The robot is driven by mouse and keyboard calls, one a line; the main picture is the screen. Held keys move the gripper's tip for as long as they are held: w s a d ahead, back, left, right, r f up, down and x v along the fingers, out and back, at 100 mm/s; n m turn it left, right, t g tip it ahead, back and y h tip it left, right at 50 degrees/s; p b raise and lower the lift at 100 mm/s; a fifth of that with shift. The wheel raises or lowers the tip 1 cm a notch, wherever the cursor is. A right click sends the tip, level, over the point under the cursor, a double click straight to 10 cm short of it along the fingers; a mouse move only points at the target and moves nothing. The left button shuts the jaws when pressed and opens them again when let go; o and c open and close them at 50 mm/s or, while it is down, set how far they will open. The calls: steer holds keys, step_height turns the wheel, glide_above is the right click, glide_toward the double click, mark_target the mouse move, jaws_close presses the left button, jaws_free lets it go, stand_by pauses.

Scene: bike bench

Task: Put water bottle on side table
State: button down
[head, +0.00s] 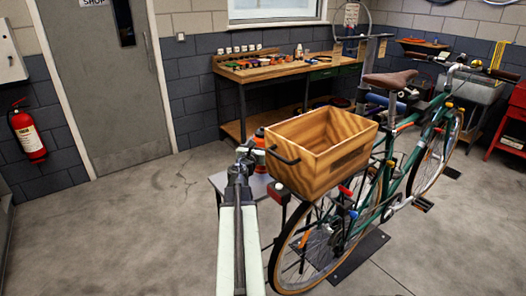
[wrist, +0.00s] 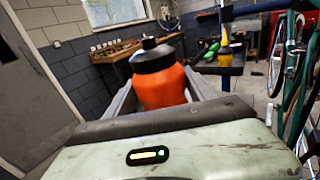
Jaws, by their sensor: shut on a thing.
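The orange water bottle with a dark grey cap shows in the wrist view (wrist: 162,88), upright between the jaws. In the head view the bottle (head: 260,136) is partly hidden by my gripper and the wooden crate. My gripper (head: 250,153) is shut on the bottle, beside the crate's left side. A small grey side table (head: 219,182) stands low behind the crate, partly covered by my arm and the crate. I cannot tell whether the bottle touches the table top.
The wooden crate (head: 316,172) sits over the rear wheel of the green bike (head: 391,185), close to my gripper on the right. A workbench (head: 290,68) with tools stands along the back wall. The floor at left (head: 130,215) is clear.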

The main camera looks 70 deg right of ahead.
step_height(320, 180, down, 2)
steer(key=shift+f+b, duration=0.2)
steer(key=shift+b, duration=0.3)
steer(key=shift+r, duration=0.2)
steer(key=shift+f, duration=0.1)
steer(key=shift+c, duration=1.6)
jaws_free()
